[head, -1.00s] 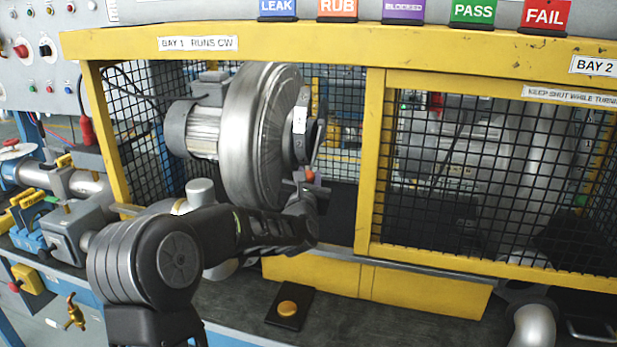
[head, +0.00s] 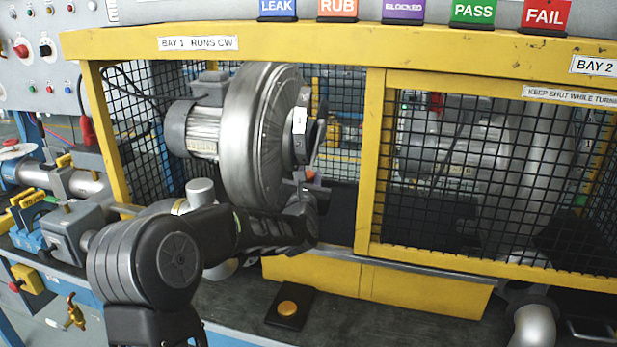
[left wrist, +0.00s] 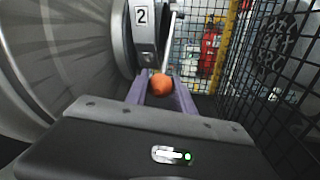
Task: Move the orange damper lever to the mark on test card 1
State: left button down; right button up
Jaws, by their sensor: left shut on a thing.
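The orange damper lever knob (left wrist: 161,84) sits between the two fingers of my left gripper (left wrist: 160,92) in the left wrist view. In the head view the knob (head: 310,176) shows small and partly covered by my left gripper (head: 303,188), at the right side of the blower (head: 262,135) in bay 1. My left gripper is shut on the knob. A plate marked 2 (left wrist: 141,16) is beside the lever rod, above the knob. The mark on test card 1 cannot be made out. My right gripper is not in view.
The yellow frame (head: 375,150) and mesh (head: 480,185) of bay 2 stand to the right. Mesh is also close on the right in the left wrist view (left wrist: 262,100). An orange button on a black plate (head: 288,308) sits on the bench in front.

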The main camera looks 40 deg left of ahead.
pick_arm(q)
jog(key=shift+s+r+p, duration=0.1)
jog(key=shift+r+p, duration=0.25)
jog(key=shift+p, duration=0.1)
jog(key=s+d+r+g+h+p, duration=0.1)
jog(key=r+p, duration=0.5)
jog(key=p, duration=0.8)
jog(key=s+g+h, duration=0.1)
jog(key=s+g, duration=0.1)
jog(key=shift+r+m+g, duration=0.3)
jog(key=shift+r+g, duration=0.1)
jog(key=c, duration=1.5)
grip_release()
jog(key=o, duration=0.4)
jog(key=shift+f, duration=0.1)
jog(key=shift+s+d, duration=0.1)
